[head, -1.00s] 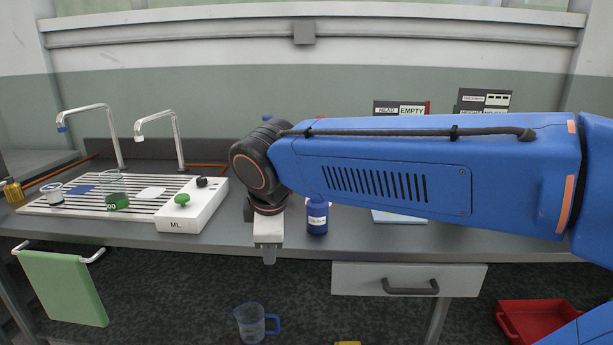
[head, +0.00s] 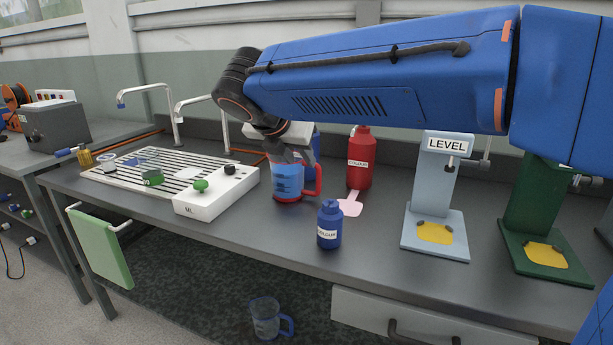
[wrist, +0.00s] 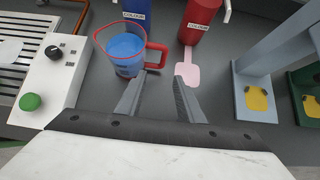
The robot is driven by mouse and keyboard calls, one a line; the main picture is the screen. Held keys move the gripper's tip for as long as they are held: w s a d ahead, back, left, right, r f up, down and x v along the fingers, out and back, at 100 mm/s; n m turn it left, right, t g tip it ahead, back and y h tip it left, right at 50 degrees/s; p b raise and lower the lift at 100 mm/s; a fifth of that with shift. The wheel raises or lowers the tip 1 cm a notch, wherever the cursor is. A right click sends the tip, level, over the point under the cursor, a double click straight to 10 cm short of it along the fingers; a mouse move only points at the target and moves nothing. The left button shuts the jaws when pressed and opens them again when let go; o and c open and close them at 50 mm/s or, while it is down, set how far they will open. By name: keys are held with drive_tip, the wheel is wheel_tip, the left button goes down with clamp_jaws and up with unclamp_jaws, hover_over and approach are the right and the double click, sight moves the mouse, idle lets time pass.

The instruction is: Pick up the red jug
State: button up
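The red jug (head: 287,184) stands upright on the bench, with clear sides, a red rim, a red handle and blue liquid inside. In the wrist view the jug (wrist: 120,52) is ahead and to the left, its handle pointing right. My gripper (wrist: 161,78) is open and empty, its fingers low in front of the handle. The left fingertip is close to the handle's lower end; I cannot tell whether they touch. In the head view my wrist hangs over the jug and covers part of its top.
A red colour bottle (head: 360,160) and a pink spatula-shaped piece (head: 350,207) are right of the jug. A small blue bottle (head: 329,226) stands in front. A white control box (head: 215,192) is left. Grey-blue (head: 437,190) and green stands are right. A blue-handled jug (head: 266,318) is below.

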sight(318, 180)
drive_tip(key=shift+d+x, duration=0.2)
drive_tip(key=shift+x, duration=4)
drive_tip(key=shift+d+x, duration=0.2)
drive_tip(key=shift+x, duration=4)
drive_tip(key=shift+s, duration=0.15)
drive_tip(key=shift+c, duration=0.7)
clamp_jaws()
drive_tip(key=shift+r, duration=0.1)
